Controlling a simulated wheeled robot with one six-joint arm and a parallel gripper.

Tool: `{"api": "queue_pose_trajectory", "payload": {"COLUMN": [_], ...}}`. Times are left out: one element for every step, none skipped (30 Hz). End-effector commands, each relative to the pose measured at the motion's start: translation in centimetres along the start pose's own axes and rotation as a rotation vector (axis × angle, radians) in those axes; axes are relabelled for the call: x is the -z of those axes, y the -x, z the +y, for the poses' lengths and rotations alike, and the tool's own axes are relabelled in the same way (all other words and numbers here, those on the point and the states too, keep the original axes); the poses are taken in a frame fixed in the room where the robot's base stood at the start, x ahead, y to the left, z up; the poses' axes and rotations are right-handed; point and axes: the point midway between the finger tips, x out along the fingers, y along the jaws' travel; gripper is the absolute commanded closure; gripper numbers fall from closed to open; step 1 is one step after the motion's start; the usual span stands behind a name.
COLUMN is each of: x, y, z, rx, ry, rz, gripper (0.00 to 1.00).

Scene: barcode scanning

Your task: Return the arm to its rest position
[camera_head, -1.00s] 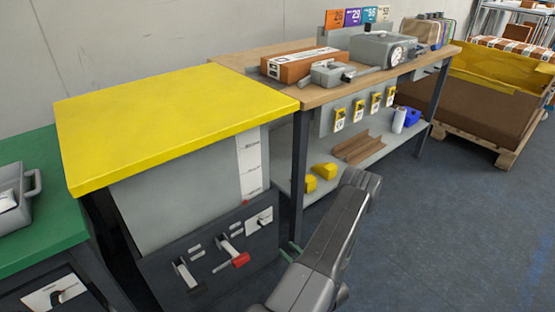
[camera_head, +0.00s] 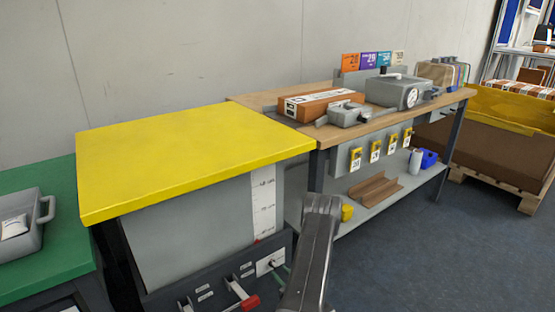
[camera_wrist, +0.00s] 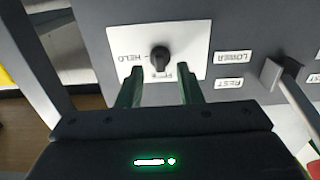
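My gripper (camera_wrist: 160,68) shows in the wrist view with its two dark green fingers apart and nothing held between them. A black knob (camera_wrist: 159,58) on a white plate (camera_wrist: 196,42) marked "HELD" shows just past the fingertips, between them in the picture; I cannot tell whether they touch it. In the head view, my grey arm (camera_head: 312,250) rises from the bottom edge, right of the yellow-topped cabinet (camera_head: 190,155). The white plate (camera_head: 269,262) is on the cabinet's dark front panel.
A red-tipped lever (camera_head: 243,297) stands out from the panel, close to my arm. Behind is a wooden workbench (camera_head: 345,133) with a long box (camera_head: 318,103) and grey devices. A green table (camera_head: 45,245) is at left. Blue floor (camera_head: 430,260) at right is clear.

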Motion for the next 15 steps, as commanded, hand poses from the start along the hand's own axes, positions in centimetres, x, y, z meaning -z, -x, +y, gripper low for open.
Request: {"api": "queue_pose_trajectory", "payload": {"x": [-0.1,-0.1,-0.1,-0.1,-0.1,-0.1,-0.1,-0.1,0.0,0.0,0.0,0.0,0.0,0.0,0.0], "y": [-0.7,-1.1,-1.5,-1.8,-2.0,-2.3,-2.5,-2.6,-2.7,-2.8,-2.8,-2.9,-2.9,-2.9,-2.9], "z": [-0.1,-0.1,-0.1,0.0,0.0,-0.1,-0.1,-0.1,0.0,0.0,0.0,0.0,0.0,0.0,0.0], "rx": [0.002,0.003,0.002,0.001,0.001,0.001,0.001,0.001,0.0,-0.001,-0.001,-0.001,-0.001,-0.001,-0.001], "ry": [0.002,0.002,0.002,0.001,0.001,0.001,0.001,0.001,0.0,0.0,0.0,0.0,-0.001,-0.001,-0.001], "rz": [0.002,0.002,0.001,0.001,0.0,0.0,0.0,0.0,0.0,0.0,0.0,0.0,0.0,0.0,0.0], "gripper": [0.67,0.67,0.67,0.67,0.67,0.67,0.67,0.67,0.67,0.67,0.67,0.67,0.67,0.67,0.67]}}
